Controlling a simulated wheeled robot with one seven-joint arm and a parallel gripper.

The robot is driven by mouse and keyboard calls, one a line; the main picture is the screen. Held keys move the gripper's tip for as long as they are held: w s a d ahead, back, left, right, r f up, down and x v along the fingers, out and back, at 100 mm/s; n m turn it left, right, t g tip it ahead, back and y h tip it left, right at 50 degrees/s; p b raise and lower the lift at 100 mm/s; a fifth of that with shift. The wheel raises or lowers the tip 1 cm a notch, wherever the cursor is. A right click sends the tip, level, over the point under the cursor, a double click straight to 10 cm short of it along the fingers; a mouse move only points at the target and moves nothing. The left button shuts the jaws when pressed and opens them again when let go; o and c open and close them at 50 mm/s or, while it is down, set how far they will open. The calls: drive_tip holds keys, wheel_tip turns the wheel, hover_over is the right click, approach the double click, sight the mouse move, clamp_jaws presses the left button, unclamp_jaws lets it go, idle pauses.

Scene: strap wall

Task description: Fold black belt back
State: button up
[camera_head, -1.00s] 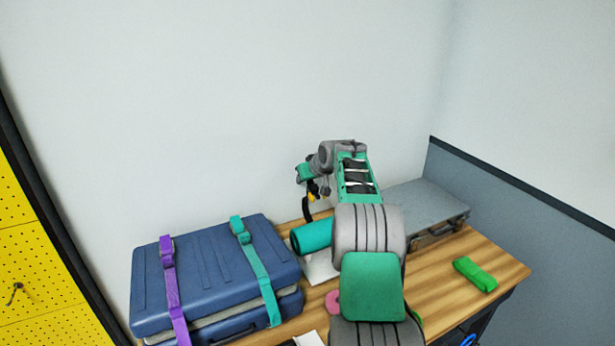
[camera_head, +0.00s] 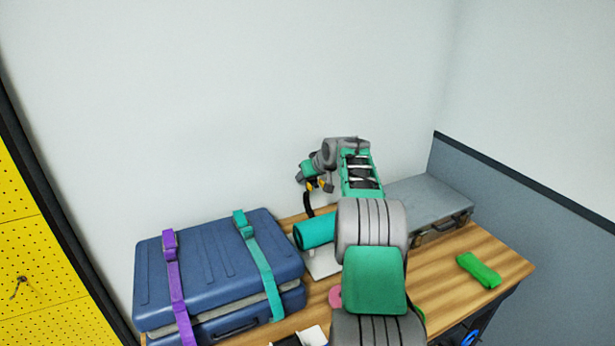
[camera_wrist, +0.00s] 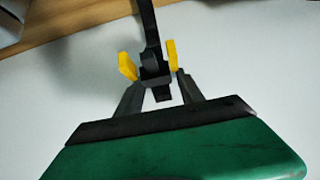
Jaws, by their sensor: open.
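The black belt (camera_wrist: 150,30) shows in the wrist view as a dark strap with a buckle-like block, running up from between the yellow fingertips. In the head view the belt (camera_head: 308,204) hangs as a short dark curve below the fingers, behind a teal roll. My gripper (camera_wrist: 150,62) is open, with one yellow tip on each side of the strap; whether either tip touches it I cannot tell. In the head view my gripper (camera_head: 318,184) is above the back of the table. My arm hides much of the middle of the table.
The teal roll (camera_head: 315,231) lies on a pale board (camera_head: 322,263). A blue suitcase (camera_head: 215,265) with purple and teal straps stands at left. A grey case (camera_head: 428,205) stands behind my arm at right. A green folded item (camera_head: 480,269) lies on the wooden table (camera_head: 440,280).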

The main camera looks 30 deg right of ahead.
drive_tip(key=shift+r, duration=0.1)
drive_tip(key=b+v, duration=0.1)
drive_tip(key=v, duration=0.6)
drive_tip(key=shift+s+r+b, duration=0.15)
drive_tip(key=shift+s+b, duration=0.2)
drive_tip(key=shift+b, duration=0.05)
